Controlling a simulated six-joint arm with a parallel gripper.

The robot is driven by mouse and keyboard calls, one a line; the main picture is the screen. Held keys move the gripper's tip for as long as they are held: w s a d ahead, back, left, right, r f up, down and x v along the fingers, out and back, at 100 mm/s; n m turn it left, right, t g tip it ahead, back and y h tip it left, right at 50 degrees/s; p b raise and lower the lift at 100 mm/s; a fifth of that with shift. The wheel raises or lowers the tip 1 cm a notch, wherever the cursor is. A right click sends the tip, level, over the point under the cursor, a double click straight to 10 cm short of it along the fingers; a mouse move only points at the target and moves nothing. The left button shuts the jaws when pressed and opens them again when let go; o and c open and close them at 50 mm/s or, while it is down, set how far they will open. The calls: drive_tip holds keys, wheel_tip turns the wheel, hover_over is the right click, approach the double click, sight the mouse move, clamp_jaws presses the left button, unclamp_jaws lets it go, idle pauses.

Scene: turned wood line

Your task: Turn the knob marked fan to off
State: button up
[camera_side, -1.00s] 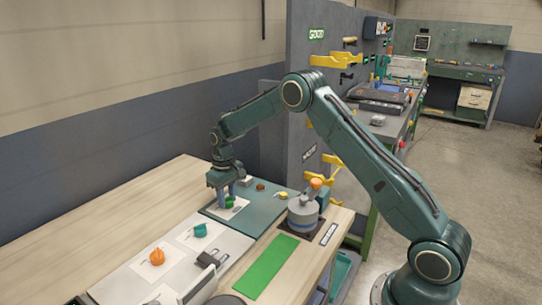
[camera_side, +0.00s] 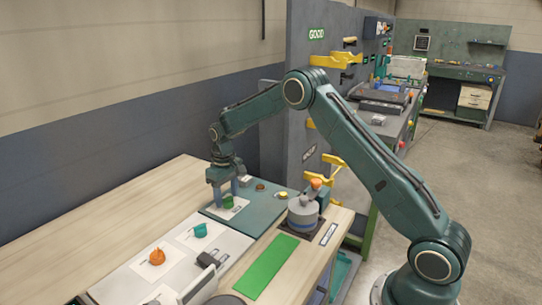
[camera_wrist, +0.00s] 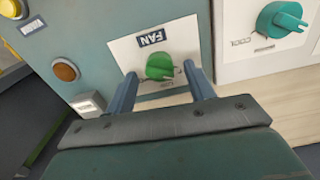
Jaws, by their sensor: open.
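The green knob (camera_wrist: 159,67) sits on a white plate (camera_wrist: 125,50) marked FAN, in the wrist view. Its ridge lies roughly crosswise in that picture; the small print by it is too blurred to read. The knob also shows in the side view (camera_side: 228,201), on the teal panel (camera_side: 262,207). My gripper (camera_wrist: 160,72) is open, with one finger on each side of the knob. Gaps show between the fingers and the knob in the wrist view. In the side view my gripper (camera_side: 227,199) points down at the knob.
A teal knob (camera_wrist: 282,20) on another white plate stands at the right of the wrist view. An orange knob (camera_side: 157,257) lies nearer in the side view. An amber button (camera_wrist: 66,71) is beside the FAN plate. Bare wood (camera_side: 90,225) lies left of the panels.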

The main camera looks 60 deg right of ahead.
sight(227, 198)
wheel_tip(227, 198, up, 13)
drive_tip(key=shift+f, duration=0.15)
idle(0.4)
drive_tip(key=s+a+r+t, duration=0.1)
drive_tip(key=s+a+r, duration=0.2)
drive_tip(key=s+r, duration=0.5)
drive_tip(key=s+a+r+t, duration=0.2)
drive_tip(key=s+a+r, duration=0.3)
drive_tip(key=s, duration=0.5)
drive_tip(key=s+a+f+t, duration=0.1)
drive_tip(key=s, duration=0.9)
drive_tip(key=s+a+f+t, duration=0.1)
drive_tip(key=s+f, duration=0.1)
drive_tip(key=s, duration=0.7)
drive_tip(key=shift+s+n+t, duration=0.3)
drive_tip(key=shift+s, duration=0.1)
